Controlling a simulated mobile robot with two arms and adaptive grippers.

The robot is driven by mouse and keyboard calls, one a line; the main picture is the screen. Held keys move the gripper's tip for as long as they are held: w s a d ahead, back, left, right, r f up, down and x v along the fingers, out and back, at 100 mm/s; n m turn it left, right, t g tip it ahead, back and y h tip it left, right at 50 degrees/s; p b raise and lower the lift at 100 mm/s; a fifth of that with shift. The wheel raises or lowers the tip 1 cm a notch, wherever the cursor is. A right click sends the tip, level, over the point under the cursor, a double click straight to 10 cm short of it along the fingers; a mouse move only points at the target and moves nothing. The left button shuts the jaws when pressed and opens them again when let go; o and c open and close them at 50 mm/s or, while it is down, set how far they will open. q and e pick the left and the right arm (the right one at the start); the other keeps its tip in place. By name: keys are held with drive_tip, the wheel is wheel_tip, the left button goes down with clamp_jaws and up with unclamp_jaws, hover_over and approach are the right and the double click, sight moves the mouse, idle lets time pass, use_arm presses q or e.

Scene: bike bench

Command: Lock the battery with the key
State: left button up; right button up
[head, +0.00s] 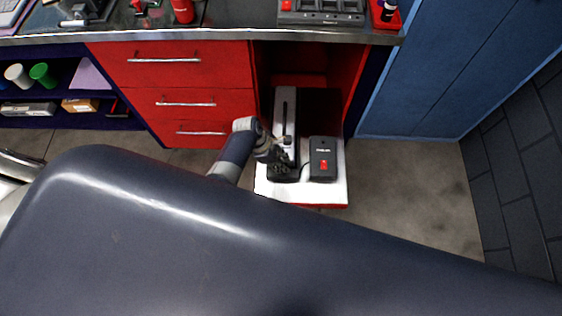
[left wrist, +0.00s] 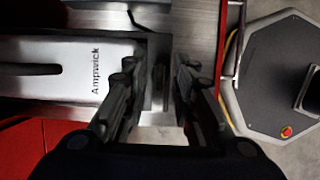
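The battery (head: 284,102), a long pale block with a dark slot, lies on the low pull-out tray (head: 334,195) in the head view. In the left wrist view the battery (left wrist: 110,72) carries the word "Ampwick", and its end meets a dark holder. My left gripper (head: 281,158) is over the battery's near end. In the left wrist view my left gripper (left wrist: 157,72) has its fingers apart, with a narrow dark piece between them. I cannot tell whether that piece is the key or whether the fingers touch it. My right gripper is out of view.
A black box with a red switch (head: 322,158) stands right of the holder on the tray. Red drawers (head: 170,73) are left of the open bay, a blue cabinet (head: 430,70) right. The worktop edge (head: 200,33) runs above. Floor at the right is clear.

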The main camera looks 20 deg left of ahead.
use_arm(q)
clamp_jaws()
drive_tip(key=shift+w+m, duration=0.1)
drive_tip(key=shift+m, duration=0.3)
drive_tip(key=m+g, duration=0.1)
drive_tip(key=m, duration=0.2)
drive_tip(key=shift+w, duration=0.1)
drive_tip(key=m+g+b, duration=0.1)
drive_tip(key=m, duration=0.2)
drive_tip(key=shift+w+m+g, duration=0.1)
drive_tip(key=shift+m+g, duration=0.2)
drive_tip(key=shift+g, duration=0.1)
drive_tip(key=m+g+b, duration=0.1)
drive_tip(key=m, duration=0.2)
drive_tip(key=m+g+y+b, duration=0.1)
drive_tip(key=m, duration=0.2)
drive_tip(key=shift+w+d+f+b, duration=0.1)
drive_tip(key=shift+d+b, duration=0.1)
drive_tip(key=shift+b, duration=0.15)
drive_tip(key=m+y, duration=0.1)
drive_tip(key=m, duration=0.1)
drive_tip(key=m+y+b, duration=0.1)
drive_tip(key=m, duration=0.2)
drive_tip(key=shift+g+b, duration=0.3)
